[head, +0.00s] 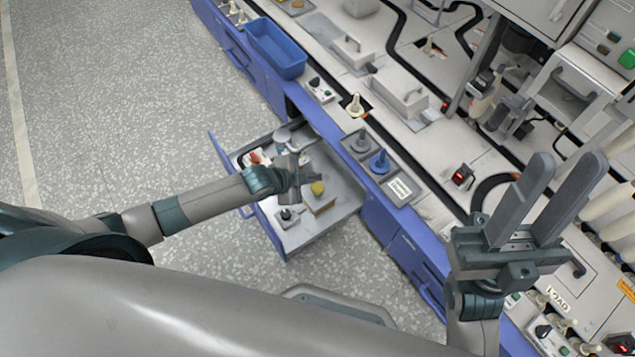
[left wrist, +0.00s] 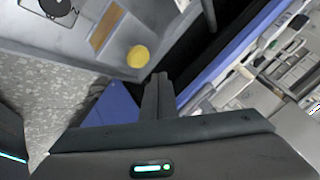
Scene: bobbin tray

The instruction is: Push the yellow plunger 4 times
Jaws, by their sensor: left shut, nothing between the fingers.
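The yellow plunger (head: 317,188) has a round yellow knob and stands on a small tan-sided block inside the open drawer (head: 335,215). In the left wrist view the yellow knob (left wrist: 138,56) is up and left of my fingertips, with a visible gap in the picture. My left gripper (head: 308,183) is over the drawer, just left of the knob in the head view. Its fingers (left wrist: 158,80) are shut and empty. My right gripper (head: 567,160) is open and empty, raised over the bench at the right. The plunger's lower part is partly hidden.
The drawer also holds a black-knobbed device (head: 287,214) and small items with a red part (head: 256,158). On the bench edge are a blue knob (head: 380,161), a grey knob (head: 361,142) and a blue bin (head: 275,48). The floor left of the drawer is clear.

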